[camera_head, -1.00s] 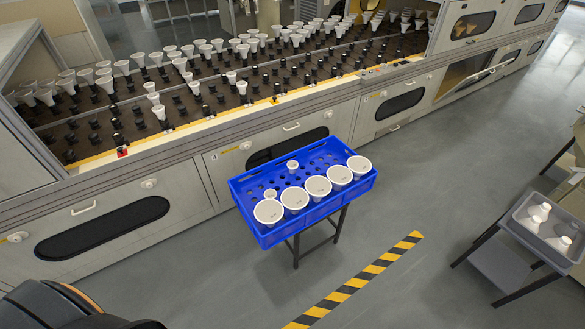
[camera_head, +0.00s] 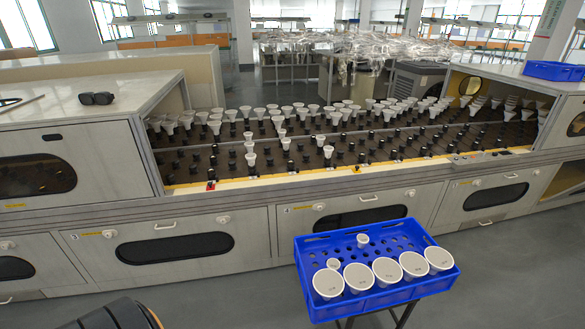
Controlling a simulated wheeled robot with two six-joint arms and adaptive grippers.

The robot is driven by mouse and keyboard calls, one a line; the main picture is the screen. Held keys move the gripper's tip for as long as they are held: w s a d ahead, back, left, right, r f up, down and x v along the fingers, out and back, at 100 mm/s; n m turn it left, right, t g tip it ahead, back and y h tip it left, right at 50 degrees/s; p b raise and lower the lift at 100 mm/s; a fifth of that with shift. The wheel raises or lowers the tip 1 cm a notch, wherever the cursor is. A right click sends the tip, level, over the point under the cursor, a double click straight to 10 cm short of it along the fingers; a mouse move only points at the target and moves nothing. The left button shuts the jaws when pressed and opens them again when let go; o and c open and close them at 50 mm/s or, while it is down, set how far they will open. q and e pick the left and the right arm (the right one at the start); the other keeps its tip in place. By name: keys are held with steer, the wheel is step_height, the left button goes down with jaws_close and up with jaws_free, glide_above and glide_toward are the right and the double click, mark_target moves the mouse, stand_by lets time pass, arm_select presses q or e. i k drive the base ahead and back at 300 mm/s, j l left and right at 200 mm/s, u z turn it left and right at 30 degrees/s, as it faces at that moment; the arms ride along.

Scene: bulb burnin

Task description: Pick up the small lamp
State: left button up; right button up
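Two small white lamps are in the blue crate (camera_head: 312,247) in front of the long machine. One small lamp (camera_head: 362,240) is near the crate's back wall. The other small lamp (camera_head: 333,264) is at the left, just behind the front row. Several large white lamps (camera_head: 387,271) stand in a row along the crate's front. More white lamps (camera_head: 249,158) sit in dark sockets on the machine's deck. Neither gripper shows. A dark rounded part at the bottom left looks like mine.
The long grey machine (camera_head: 250,219) with windowed doors spans the view behind the crate. The crate rests on a dark stand. Another blue crate (camera_head: 553,71) and dark goggles (camera_head: 97,98) lie on the machine's top. Grey floor is clear left and right of the stand.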

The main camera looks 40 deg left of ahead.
mark_target(362, 239)
steer(key=i+j+z, duration=0.1)
steer(key=j, duration=0.3)
steer(key=i+j+z, duration=0.1)
steer(key=j, duration=0.25)
steer(key=i+j+z, duration=0.1)
steer(key=i+j, duration=0.15)
steer(key=j, duration=0.15)
steer(key=i+j+z, duration=0.1)
steer(key=j, duration=0.35)
